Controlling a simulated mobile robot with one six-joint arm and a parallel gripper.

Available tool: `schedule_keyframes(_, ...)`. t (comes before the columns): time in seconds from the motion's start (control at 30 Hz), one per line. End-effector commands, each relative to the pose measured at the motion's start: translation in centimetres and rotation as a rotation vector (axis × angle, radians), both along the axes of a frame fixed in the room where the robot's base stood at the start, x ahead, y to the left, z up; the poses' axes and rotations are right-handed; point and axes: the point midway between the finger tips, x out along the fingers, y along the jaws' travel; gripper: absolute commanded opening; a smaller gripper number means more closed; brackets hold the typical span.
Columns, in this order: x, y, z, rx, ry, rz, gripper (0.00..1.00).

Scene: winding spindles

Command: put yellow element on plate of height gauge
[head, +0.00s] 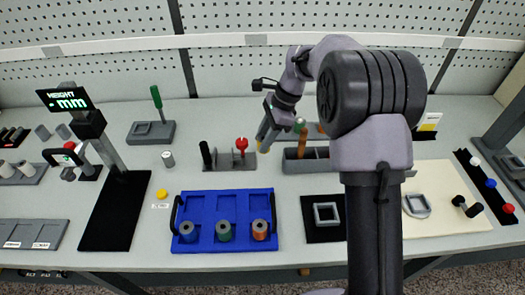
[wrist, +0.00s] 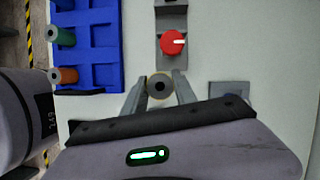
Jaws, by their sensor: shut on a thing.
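My gripper (wrist: 160,92) is shut on a small round yellow element (wrist: 151,82), seen end-on as a pale yellow rim around a grey face with a dark centre. In the head view my gripper (head: 265,143) is over the back middle of the table, and a bit of yellow shows at its fingertips. The height gauge (head: 90,124) stands at the left with a screen reading "HEIGHT - mm". Its black plate (head: 112,215) is empty, to the left of my gripper and well apart from it.
A small yellow cap (head: 162,194) lies beside the plate near a label. A blue tray (head: 210,264) holds several spools. A grey stand with a red knob (head: 241,144) is close to my gripper, also in the wrist view (wrist: 172,42).

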Motion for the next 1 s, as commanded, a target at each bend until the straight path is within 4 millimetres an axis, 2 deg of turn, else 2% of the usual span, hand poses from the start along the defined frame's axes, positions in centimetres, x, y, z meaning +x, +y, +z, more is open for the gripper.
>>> schedule_keyframes(0.03,0.0,0.0,-1.8,0.002,0.003,0.000,0.00)
schedule_keyframes(0.3,0.0,0.0,-7.4,0.001,0.002,0.000,0.00)
schedule_keyframes(0.67,0.0,0.0,-7.8,0.000,0.000,0.000,0.00)
schedule_keyframes(0.7,0.0,0.0,-7.8,0.000,0.000,0.001,0.37)
schedule_keyframes(0.8,0.0,0.0,-7.7,0.000,0.000,0.001,0.55)
schedule_keyframes(1.0,0.0,0.0,-7.7,0.000,0.000,0.001,0.55)
